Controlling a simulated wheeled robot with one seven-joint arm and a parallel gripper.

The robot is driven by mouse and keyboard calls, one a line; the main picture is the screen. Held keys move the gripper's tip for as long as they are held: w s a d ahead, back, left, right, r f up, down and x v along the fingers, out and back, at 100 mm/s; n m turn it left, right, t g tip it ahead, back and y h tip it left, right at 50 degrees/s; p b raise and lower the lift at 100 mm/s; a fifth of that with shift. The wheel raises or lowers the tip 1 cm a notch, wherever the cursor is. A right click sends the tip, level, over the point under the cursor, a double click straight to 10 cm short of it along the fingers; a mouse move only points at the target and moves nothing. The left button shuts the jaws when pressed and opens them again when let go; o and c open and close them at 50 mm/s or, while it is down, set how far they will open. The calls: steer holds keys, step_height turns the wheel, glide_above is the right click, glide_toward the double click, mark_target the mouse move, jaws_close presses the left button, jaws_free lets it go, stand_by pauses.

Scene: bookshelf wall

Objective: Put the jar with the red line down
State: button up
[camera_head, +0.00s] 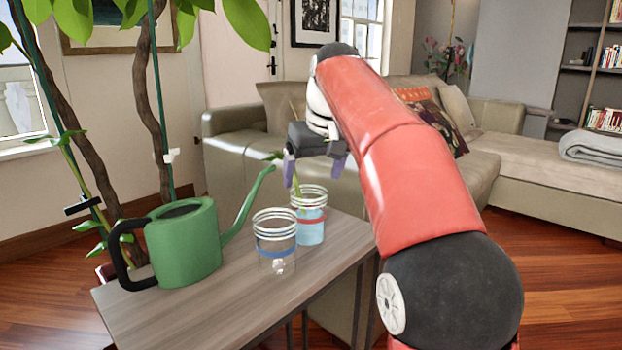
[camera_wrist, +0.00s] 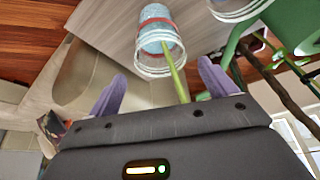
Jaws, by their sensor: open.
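The jar with the red line (camera_head: 311,231) stands upright on the wooden side table (camera_head: 190,312). It is clear glass with pale blue liquid, and a green stem (camera_head: 297,180) rises from its mouth. My gripper (camera_head: 316,174) is open, with its purple fingers just above the jar's rim and apart from each other. In the wrist view the jar (camera_wrist: 160,36) lies beyond the gap between the fingers (camera_wrist: 162,84), and the stem (camera_wrist: 179,82) reaches back between them. Nothing is clasped. Contact between the stem and a finger cannot be told.
A clear jar with a blue line (camera_head: 275,254) stands close in front-left of the red-line jar. A green watering can (camera_head: 183,245) stands at the table's left, its spout reaching toward the jars. A leafy plant (camera_head: 155,90) rises behind; a sofa (camera_head: 240,165) stands beyond.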

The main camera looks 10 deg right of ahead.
steer(key=p+v, duration=0.2)
steer(key=v, duration=0.6)
steer(key=shift+p, duration=0.3)
steer(key=shift+s+r, duration=0.1)
steer(key=shift+s, duration=0.05)
steer(key=s+d+f+m+t+h, duration=0.1)
steer(key=s+f+m, duration=0.1)
steer(key=s+f, duration=2.4)
steer(key=shift+s+d+f+m, duration=0.15)
steer(key=shift+s+d+m, duration=0.1)
steer(key=shift+m, duration=0.05)
